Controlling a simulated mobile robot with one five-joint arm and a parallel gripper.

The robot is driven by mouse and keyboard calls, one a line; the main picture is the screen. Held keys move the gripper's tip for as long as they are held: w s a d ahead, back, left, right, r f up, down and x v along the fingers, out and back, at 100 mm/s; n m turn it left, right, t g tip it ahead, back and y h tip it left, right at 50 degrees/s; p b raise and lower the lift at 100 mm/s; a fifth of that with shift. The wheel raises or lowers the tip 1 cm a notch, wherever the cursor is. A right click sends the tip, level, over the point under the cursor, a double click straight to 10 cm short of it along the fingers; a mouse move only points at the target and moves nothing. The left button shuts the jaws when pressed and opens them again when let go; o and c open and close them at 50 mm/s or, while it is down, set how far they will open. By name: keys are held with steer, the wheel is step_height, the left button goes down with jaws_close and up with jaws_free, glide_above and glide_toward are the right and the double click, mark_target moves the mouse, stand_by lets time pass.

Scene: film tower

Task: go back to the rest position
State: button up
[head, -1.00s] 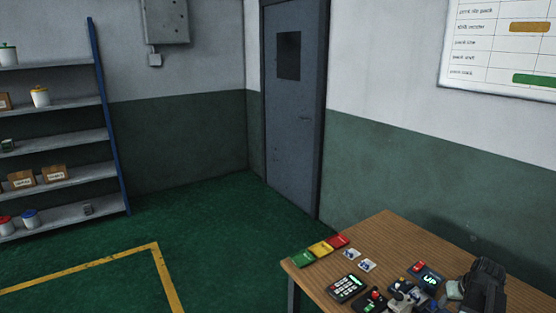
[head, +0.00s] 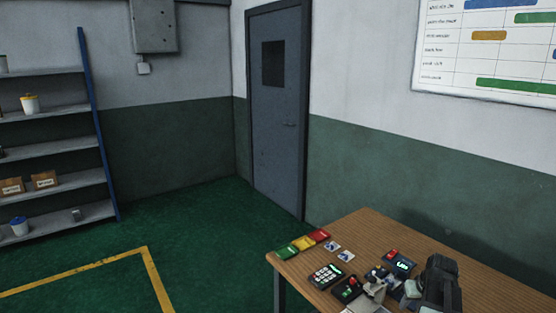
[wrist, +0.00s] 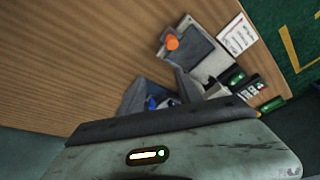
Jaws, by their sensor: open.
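My gripper (wrist: 161,88) is in the wrist view, its two dark jaws apart with a gap between them. It is over the wooden table (wrist: 70,60), and I see nothing held. Small blue and pale things show behind the jaws, partly hidden. In the head view a dark shape that looks like the end of my arm (head: 440,285) is over the right front of the table (head: 370,232), right of the small devices. The jaws are not clear there.
On the table are green, yellow and red cards (head: 304,242), a keypad (head: 325,276), a lit display (head: 402,264) and a red-button box (head: 348,288). A shelf (head: 60,110) stands left, a grey door (head: 278,110) behind. The green floor (head: 190,225) between is clear.

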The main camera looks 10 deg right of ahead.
steer(key=w+a+f+n+g+y, duration=0.1)
steer(key=w+a, duration=0.2)
steer(key=a, duration=0.9)
steer(key=w+a+n+g, duration=0.1)
steer(key=w+a, duration=0.1)
steer(key=a, duration=0.9)
steer(key=s+a+n+g, duration=0.1)
steer(key=s+a, duration=0.2)
steer(key=a, duration=1.6)
steer(key=shift+s+f+n+g, duration=0.2)
steer(key=shift+n+g, duration=0.1)
steer(key=shift+g, duration=0.1)
steer(key=shift+w, duration=0.1)
steer(key=shift+c, duration=0.5)
